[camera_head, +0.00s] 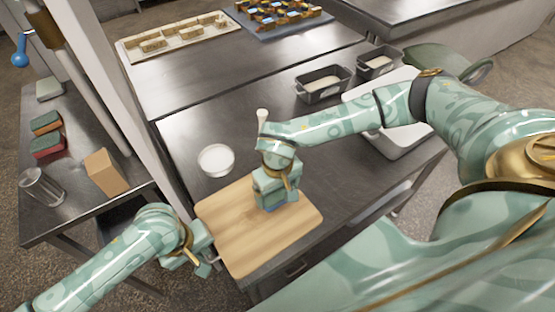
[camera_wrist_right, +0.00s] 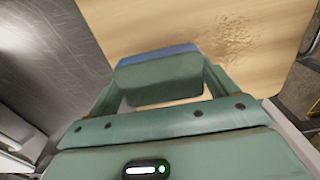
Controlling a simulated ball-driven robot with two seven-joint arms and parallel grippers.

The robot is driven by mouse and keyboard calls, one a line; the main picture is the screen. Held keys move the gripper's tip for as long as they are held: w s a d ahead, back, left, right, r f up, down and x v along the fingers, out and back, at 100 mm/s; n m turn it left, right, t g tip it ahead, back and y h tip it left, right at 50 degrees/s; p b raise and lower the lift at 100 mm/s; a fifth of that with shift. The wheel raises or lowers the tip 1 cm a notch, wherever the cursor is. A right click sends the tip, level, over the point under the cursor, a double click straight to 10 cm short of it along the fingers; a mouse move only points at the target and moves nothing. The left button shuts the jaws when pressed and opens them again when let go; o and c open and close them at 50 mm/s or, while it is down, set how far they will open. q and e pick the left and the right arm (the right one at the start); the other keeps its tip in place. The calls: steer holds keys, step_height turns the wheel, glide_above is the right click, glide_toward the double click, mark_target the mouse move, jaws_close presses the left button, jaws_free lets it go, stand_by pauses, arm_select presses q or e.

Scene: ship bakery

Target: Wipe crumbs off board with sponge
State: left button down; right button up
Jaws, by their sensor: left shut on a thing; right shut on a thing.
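The wooden board (camera_head: 240,237) lies on the steel table's front left corner; it also shows in the right wrist view (camera_wrist_right: 130,18). The sponge, green with a blue layer (camera_wrist_right: 157,82), is held in my right gripper (camera_head: 272,196), which is shut on it over the board's right part. The sponge's blue lower edge (camera_head: 270,208) sits at or just above the wood; contact is hard to tell. A patch of fine brown crumbs (camera_wrist_right: 235,38) lies on the board beside the sponge. My left gripper (camera_head: 208,258) is shut at the board's left edge, apparently on that edge.
A white bowl (camera_head: 216,160) stands behind the board. Two dark loaf tins (camera_head: 323,86) (camera_head: 377,62) and a white tray (camera_head: 400,138) are at the right.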

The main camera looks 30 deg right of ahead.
steer(key=shift+f, duration=0.9)
steer(key=shift+a, duration=0.15)
